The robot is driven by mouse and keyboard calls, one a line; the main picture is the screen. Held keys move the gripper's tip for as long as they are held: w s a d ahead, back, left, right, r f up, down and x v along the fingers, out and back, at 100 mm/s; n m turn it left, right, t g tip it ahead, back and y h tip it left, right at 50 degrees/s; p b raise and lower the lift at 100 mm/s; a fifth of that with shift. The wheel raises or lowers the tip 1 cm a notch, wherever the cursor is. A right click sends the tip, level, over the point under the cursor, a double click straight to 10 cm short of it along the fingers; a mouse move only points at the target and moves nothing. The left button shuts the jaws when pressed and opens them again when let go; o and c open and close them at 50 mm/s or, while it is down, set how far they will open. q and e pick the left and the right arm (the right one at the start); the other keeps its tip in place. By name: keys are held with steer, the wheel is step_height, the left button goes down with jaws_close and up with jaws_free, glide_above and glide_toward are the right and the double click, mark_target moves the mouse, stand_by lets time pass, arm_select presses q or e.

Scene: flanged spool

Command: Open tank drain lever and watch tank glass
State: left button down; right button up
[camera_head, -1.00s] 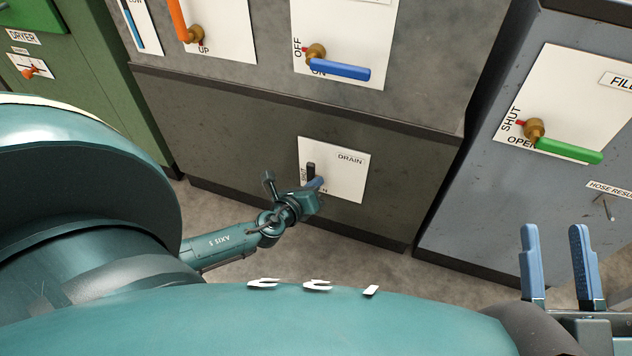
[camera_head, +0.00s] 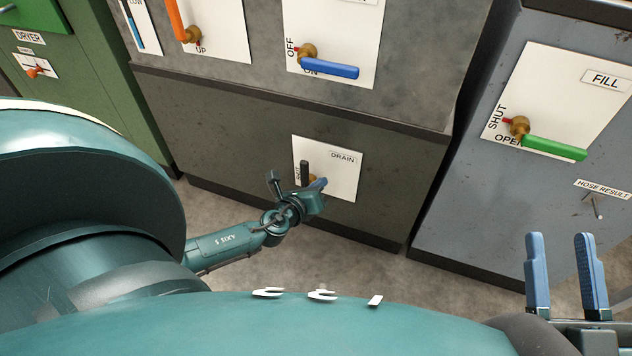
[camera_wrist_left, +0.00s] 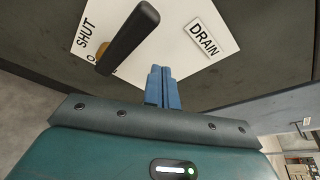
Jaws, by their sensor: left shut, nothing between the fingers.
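The drain lever has a black handle (camera_head: 304,173) on a white panel marked DRAIN (camera_head: 344,180), low on the dark grey cabinet. In the head view the handle points up, beside the SHUT mark. The left wrist view shows the handle (camera_wrist_left: 130,38) close up, just left of my fingers. My left gripper (camera_head: 321,183) is shut and empty in front of the panel, right of the handle; its blue fingers (camera_wrist_left: 160,72) appear apart from it. A gauge strip with a blue line (camera_head: 142,25), marked LOW, is cut off at the top left; I cannot tell whether it is the tank glass. My right gripper (camera_head: 565,265) is open and empty.
Above the drain are an orange lever (camera_head: 177,20) and a blue ON/OFF lever (camera_head: 330,70). The floor (camera_head: 300,258) before the drain panel is clear.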

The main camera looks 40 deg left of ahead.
arm_select(q)
steer(key=s, duration=0.9)
steer(key=shift+s, duration=0.35)
